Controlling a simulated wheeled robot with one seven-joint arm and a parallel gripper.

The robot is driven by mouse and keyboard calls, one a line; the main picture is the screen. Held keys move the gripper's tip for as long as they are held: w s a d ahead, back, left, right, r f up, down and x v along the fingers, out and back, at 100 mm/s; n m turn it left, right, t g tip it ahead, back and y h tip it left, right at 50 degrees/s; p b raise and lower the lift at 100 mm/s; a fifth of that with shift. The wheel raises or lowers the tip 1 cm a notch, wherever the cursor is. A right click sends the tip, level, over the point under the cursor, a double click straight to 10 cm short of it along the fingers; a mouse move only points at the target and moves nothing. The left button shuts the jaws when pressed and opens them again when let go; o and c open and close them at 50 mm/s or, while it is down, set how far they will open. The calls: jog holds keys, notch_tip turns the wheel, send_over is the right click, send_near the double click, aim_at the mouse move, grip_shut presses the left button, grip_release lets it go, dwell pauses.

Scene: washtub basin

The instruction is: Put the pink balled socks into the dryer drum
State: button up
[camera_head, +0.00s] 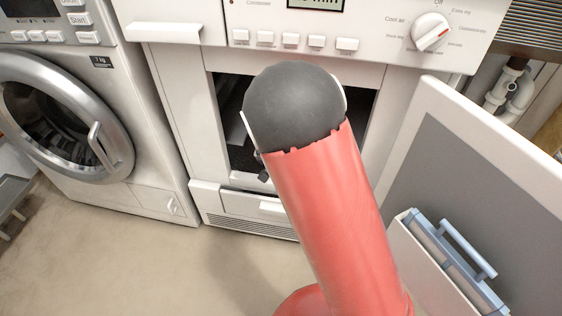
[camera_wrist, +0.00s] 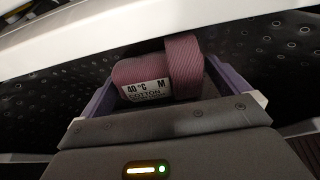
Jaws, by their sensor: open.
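The pink balled socks (camera_wrist: 140,68) show in the wrist view, with a white label reading 40 °C, M and cotton. They lie between the two purple-grey fingers of my gripper (camera_wrist: 163,92), which are open, one on each side. Whether a finger touches them I cannot tell. Dark perforated walls of the dryer drum (camera_wrist: 70,65) surround them. In the head view my arm reaches to the dark opening of the dryer (camera_head: 362,112), and hides my gripper and the socks there.
A pale rim (camera_wrist: 100,32) crosses the top of the wrist view. The dryer door (camera_head: 478,165) stands open at the right. A washing machine (camera_head: 150,190) with a round door stands at the left. Bare floor (camera_head: 130,260) lies in front.

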jog(key=p+v, duration=0.3)
jog(key=v, duration=0.9)
jog(key=shift+r, duration=0.15)
